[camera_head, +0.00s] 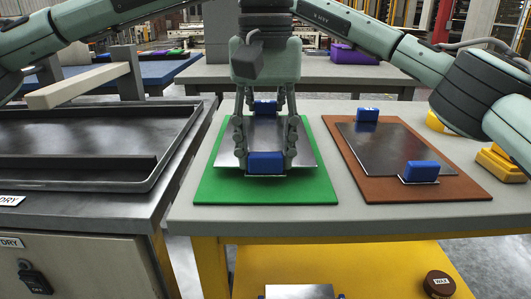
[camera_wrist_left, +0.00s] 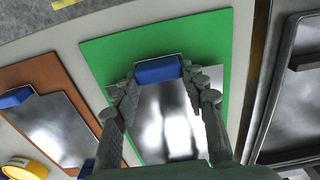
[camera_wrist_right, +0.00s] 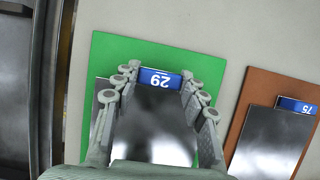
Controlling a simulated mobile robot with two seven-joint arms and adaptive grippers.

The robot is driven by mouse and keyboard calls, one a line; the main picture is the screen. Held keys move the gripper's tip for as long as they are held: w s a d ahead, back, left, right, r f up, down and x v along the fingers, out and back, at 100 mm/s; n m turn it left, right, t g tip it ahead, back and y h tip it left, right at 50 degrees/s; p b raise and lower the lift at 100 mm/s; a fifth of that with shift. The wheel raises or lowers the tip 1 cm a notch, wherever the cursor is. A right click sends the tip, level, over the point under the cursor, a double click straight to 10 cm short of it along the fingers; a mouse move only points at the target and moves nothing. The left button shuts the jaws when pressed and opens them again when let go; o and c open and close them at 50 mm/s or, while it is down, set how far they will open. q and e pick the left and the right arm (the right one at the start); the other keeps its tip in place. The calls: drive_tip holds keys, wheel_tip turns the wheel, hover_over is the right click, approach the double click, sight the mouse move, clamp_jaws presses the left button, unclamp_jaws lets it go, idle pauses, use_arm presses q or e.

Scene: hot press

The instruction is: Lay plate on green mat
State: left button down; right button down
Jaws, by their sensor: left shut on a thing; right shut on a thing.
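The green mat (camera_head: 213,187) lies on the grey table. A shiny metal plate (camera_head: 228,153) with a blue block at its near and far ends is over the middle of the mat. I cannot tell whether it touches the mat. My left gripper (camera_head: 265,160) is shut on the near blue block (camera_wrist_left: 157,70). My right gripper (camera_head: 265,106) is shut on the far blue block, which carries the number 29 (camera_wrist_right: 160,80) in the right wrist view. The grippers and wrist hide part of the plate.
To the right, a brown mat (camera_head: 400,196) holds another metal plate (camera_head: 378,148) with blue blocks. Yellow blocks (camera_head: 500,163) stand at the right edge. A dark tray (camera_head: 75,145) on a metal cabinet is to the left. A wax puck (camera_head: 438,284) is on the yellow lower shelf.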

use_arm(q)
drive_tip(key=shift+f+b, duration=0.5)
drive_tip(key=shift+f, duration=0.2)
use_arm(e)
drive_tip(key=shift+f, duration=0.65)
use_arm(q)
drive_tip(key=c, duration=1.3)
unclamp_jaws()
drive_tip(key=shift+f, duration=0.2)
use_arm(e)
drive_tip(key=c, duration=1.3)
unclamp_jaws()
drive_tip(key=shift+f, duration=0.25)
use_arm(q)
drive_tip(key=shift+o, duration=1)
drive_tip(key=shift+r, duration=0.15)
use_arm(e)
drive_tip(key=shift+o, duration=1)
drive_tip(key=shift+r, duration=0.15)
use_arm(q)
drive_tip(key=shift+o, duration=1.2)
use_arm(e)
drive_tip(key=shift+o, duration=1.2)
